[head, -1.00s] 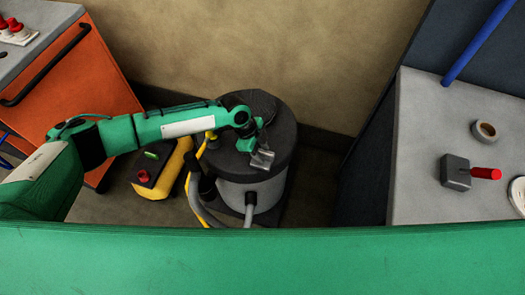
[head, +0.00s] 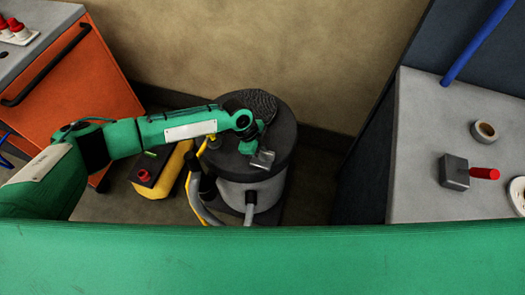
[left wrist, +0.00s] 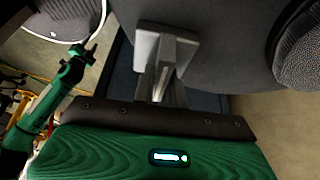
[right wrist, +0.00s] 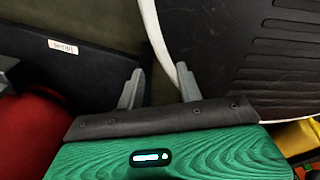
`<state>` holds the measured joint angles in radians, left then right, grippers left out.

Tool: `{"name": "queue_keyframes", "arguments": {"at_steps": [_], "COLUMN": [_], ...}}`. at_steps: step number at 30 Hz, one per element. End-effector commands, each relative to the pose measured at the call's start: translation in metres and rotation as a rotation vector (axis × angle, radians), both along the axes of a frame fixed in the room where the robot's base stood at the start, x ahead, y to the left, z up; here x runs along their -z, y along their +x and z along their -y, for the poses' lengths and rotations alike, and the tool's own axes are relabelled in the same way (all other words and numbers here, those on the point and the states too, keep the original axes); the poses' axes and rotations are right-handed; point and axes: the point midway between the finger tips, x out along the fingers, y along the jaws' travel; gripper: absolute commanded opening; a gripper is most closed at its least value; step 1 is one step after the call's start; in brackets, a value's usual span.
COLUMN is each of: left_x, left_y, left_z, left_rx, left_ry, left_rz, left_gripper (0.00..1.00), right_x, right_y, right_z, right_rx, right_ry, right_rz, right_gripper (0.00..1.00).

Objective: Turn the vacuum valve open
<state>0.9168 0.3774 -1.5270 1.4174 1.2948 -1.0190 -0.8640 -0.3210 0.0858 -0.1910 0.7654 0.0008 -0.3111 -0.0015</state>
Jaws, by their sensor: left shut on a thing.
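A grey block with a red handle (head: 455,173) lies on the grey bench at right; it looks like a valve, but I cannot be sure. My left gripper (head: 258,150) is over the dark lid of a grey drum-shaped vacuum (head: 235,194), far left of that block. In the left wrist view its fingers (left wrist: 160,82) are close together on a small grey square piece (left wrist: 168,45). I cannot tell whether this piece is loose or part of the vacuum. My right gripper (right wrist: 160,88) is open and empty; it is outside the head view.
A yellow and black box (head: 155,175) with a red knob stands left of the vacuum, hoses between them. An orange cabinet (head: 85,90) is at left. The bench (head: 425,130) also holds a tape roll (head: 484,131). A green surface (head: 260,260) crosses the front.

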Motion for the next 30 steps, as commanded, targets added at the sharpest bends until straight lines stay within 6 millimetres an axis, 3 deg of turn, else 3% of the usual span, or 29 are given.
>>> {"name": "queue_keyframes", "arguments": {"at_steps": [4,11,30], "left_x": [-0.003,-0.005,-0.006], "left_y": [-0.001,-0.002,-0.002], "left_z": [0.000,0.000,0.001], "left_rx": [-0.071,-0.253,-0.863], "left_ry": [0.000,-0.002,0.000], "left_rz": [-0.002,-0.004,-0.003], "left_gripper": [0.00,0.00,0.00], "right_x": [-0.007,-0.016,-0.088], "right_y": [-0.008,-0.042,-0.041], "right_z": [0.001,0.004,0.005], "right_rx": [-0.001,-0.006,-0.005], "right_ry": [0.000,-0.002,-0.002], "right_rz": [-0.005,-0.034,-0.032], "right_gripper": [0.36,0.36,0.36]}}
